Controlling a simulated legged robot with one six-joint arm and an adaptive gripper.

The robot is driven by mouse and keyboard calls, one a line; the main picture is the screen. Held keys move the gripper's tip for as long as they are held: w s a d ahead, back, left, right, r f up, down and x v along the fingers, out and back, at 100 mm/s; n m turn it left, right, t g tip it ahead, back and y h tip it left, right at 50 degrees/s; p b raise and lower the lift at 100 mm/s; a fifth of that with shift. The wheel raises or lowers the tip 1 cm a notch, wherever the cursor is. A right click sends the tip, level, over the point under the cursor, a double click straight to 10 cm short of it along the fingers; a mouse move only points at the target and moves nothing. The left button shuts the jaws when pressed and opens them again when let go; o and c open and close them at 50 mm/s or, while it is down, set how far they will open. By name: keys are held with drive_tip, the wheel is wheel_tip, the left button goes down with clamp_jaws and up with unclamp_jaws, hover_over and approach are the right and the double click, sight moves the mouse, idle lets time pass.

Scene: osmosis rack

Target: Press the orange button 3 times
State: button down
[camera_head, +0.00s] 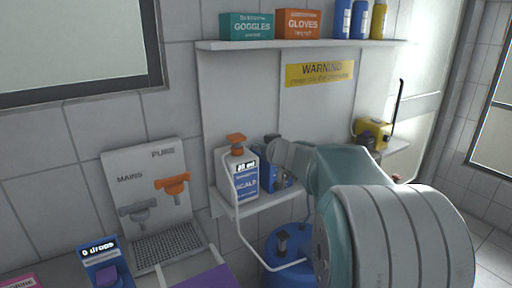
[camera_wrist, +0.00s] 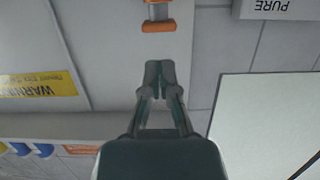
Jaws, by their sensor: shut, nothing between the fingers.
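An orange pump-style button (camera_head: 236,140) tops a white bottle (camera_head: 242,178) with a blue label and a small display. The bottle stands on a small wall shelf. In the wrist view, which looks upside down, an orange part (camera_wrist: 158,26) shows at the top edge, probably this button. My gripper (camera_wrist: 159,66) is shut and empty, its fingertips pointing toward the orange part with a gap between them in the picture. In the head view my arm reaches in from the right, to the right of the bottle; my fingers cannot be made out there.
A blue container (camera_head: 287,258) stands below the shelf, with a pale tube nearby. At left is a panel marked MAINS and PURE with a grey tap and an orange tap (camera_head: 173,187). An upper shelf (camera_head: 300,45) holds boxes and bottles. A yellow device (camera_head: 373,133) sits at right.

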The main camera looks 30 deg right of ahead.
idle(0.3)
wheel_tip(320, 180, up, 6)
drive_tip(key=w, duration=0.2)
drive_tip(key=shift+r, duration=0.25)
hover_over(239, 138)
wheel_tip(239, 138, down, 2)
drive_tip(key=shift+f, duration=0.25)
drive_tip(key=shift+w+f, duration=0.1)
drive_tip(key=shift+f, duration=1.9)
